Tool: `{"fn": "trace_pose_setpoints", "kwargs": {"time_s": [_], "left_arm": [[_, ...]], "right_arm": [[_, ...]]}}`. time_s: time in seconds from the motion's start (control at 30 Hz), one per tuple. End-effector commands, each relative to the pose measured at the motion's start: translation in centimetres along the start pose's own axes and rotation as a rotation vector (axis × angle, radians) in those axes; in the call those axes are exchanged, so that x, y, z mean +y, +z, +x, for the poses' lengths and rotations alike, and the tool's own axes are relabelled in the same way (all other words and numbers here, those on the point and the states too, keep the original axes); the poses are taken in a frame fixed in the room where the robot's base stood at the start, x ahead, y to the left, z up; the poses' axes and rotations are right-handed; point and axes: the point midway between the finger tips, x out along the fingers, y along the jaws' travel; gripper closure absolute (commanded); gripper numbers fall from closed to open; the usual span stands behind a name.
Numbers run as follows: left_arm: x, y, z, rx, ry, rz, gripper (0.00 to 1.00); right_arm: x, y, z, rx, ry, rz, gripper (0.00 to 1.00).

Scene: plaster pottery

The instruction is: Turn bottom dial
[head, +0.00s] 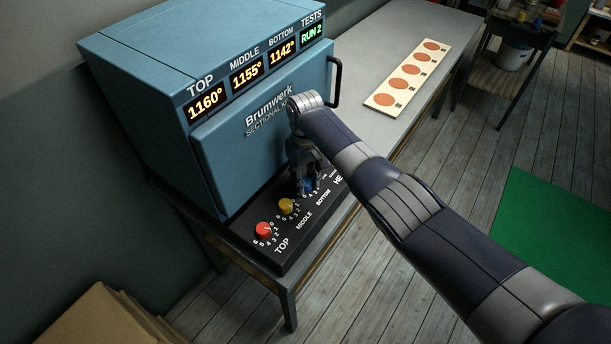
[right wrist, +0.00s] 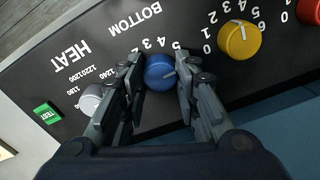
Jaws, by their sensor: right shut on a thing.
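The blue bottom dial (right wrist: 160,72) sits on the black control panel (right wrist: 110,45), beside the label BOTTOM. In the head view the dial (head: 309,186) is partly hidden by my right gripper (head: 306,190). In the right wrist view my right gripper (right wrist: 160,75) has one finger on each side of the blue dial and is shut on it. Its white pointer mark is at the dial's right side, toward the numbers 4 and 5. My left gripper is not in view.
The yellow middle dial (head: 286,206) and red top dial (head: 264,230) are close by. The white heat dial (right wrist: 90,98) and green test button (right wrist: 46,113) lie on the other side. The blue kiln (head: 215,110) rises behind, with a black handle (head: 335,82).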

Motion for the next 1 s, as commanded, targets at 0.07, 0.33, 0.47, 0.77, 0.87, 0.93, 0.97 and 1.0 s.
{"fn": "trace_pose_setpoints", "kwargs": {"time_s": [0.07, 0.33, 0.47, 0.77, 0.87, 0.93, 0.97, 1.0], "left_arm": [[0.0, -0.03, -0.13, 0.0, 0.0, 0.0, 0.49], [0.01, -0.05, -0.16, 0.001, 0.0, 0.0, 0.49], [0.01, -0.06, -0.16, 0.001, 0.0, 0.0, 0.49], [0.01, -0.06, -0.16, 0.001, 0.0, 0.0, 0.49], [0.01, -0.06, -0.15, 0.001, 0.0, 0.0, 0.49], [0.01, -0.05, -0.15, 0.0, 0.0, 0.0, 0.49], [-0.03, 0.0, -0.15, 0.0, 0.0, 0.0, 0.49], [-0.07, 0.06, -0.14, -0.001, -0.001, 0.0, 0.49]], "right_arm": [[-0.01, -0.1, -0.15, 0.003, 0.0, 0.014, 0.94], [0.03, -0.11, -0.12, 0.004, 0.001, 0.032, 0.94], [0.04, -0.12, -0.13, 0.004, 0.001, 0.031, 0.94], [0.04, -0.09, -0.1, 0.003, 0.001, 0.03, 0.49], [0.03, -0.06, -0.07, 0.002, 0.0, 0.03, 0.49], [0.03, -0.05, -0.05, 0.002, 0.0, 0.03, 0.49], [0.03, -0.05, -0.05, 0.002, 0.0, 0.03, 0.49], [0.03, -0.05, -0.1, 0.002, 0.0, 0.03, 0.49]]}}
